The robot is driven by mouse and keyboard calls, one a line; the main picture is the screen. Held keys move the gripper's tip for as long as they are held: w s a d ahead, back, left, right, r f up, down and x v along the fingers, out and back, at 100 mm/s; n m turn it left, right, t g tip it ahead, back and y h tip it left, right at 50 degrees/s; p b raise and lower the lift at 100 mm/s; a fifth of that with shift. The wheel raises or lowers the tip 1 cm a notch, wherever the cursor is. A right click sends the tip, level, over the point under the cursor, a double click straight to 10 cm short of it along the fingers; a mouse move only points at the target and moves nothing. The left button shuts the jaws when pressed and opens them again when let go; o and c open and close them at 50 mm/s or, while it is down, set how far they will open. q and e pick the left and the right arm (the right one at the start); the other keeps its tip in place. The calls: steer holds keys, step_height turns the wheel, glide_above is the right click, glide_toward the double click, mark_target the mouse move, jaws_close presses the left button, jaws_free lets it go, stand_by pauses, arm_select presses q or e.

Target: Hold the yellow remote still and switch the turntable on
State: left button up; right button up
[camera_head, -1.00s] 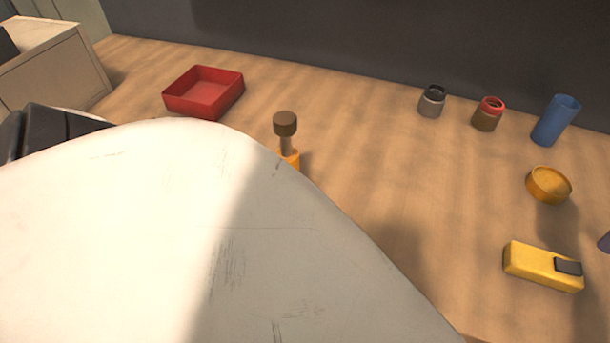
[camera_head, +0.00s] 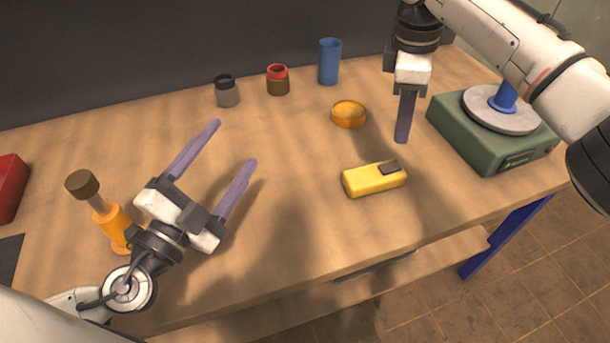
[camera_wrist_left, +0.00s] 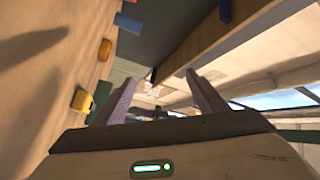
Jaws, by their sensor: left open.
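The yellow remote (camera_head: 373,180) lies on the table, its dark patch at the right end. It appears to be the yellow block at the left in the left wrist view (camera_wrist_left: 81,101). The turntable (camera_head: 482,142) has a green base, a grey disc and a blue piece on the disc, partly hidden by my right arm. My left gripper (camera_head: 229,141) is open and empty above the table, left of the remote. My right gripper (camera_head: 403,140) points down between remote and turntable, touching neither. It is seen edge-on, so its opening is unclear.
An orange bottle-like thing with a brown knob (camera_head: 113,225) stands close beside my left gripper. An orange dish (camera_head: 348,114), a blue cup (camera_head: 329,62) and two small jars (camera_head: 227,91) (camera_head: 277,80) stand behind. A red tray (camera_head: 10,187) is at the left. The table's front middle is clear.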

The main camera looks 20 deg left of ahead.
arm_select(q)
steer(key=w+d+f+m+g+h, duration=0.25)
steer(key=d+m+h, duration=0.2)
steer(key=m, duration=0.45)
steer(key=w+d+f+m+g+h, duration=0.1)
steer(key=w+d+m+g+h, duration=0.25)
steer(key=m, duration=0.55)
steer(key=m+g, duration=0.4)
steer(key=m, duration=0.9)
glide_toward(349, 179)
steer(key=shift+w+d+r+h, duration=0.15)
steer(key=shift+w+d+r, duration=0.1)
steer(key=shift+w+r, duration=0.15)
steer(key=shift+w+d+r+h, duration=0.2)
steer(key=shift+w+r, duration=0.15)
steer(key=shift+r, duration=0.15)
steer(key=m+g, duration=0.1)
steer(key=f+m+g, duration=0.1)
steer(key=shift+w+f+m, duration=0.2)
steer(key=shift+m, duration=0.1)
steer(key=x, duration=1)
steer(key=shift+f, duration=0.3)
steer(key=shift+a, duration=0.1)
steer(key=shift+c, duration=0.5)
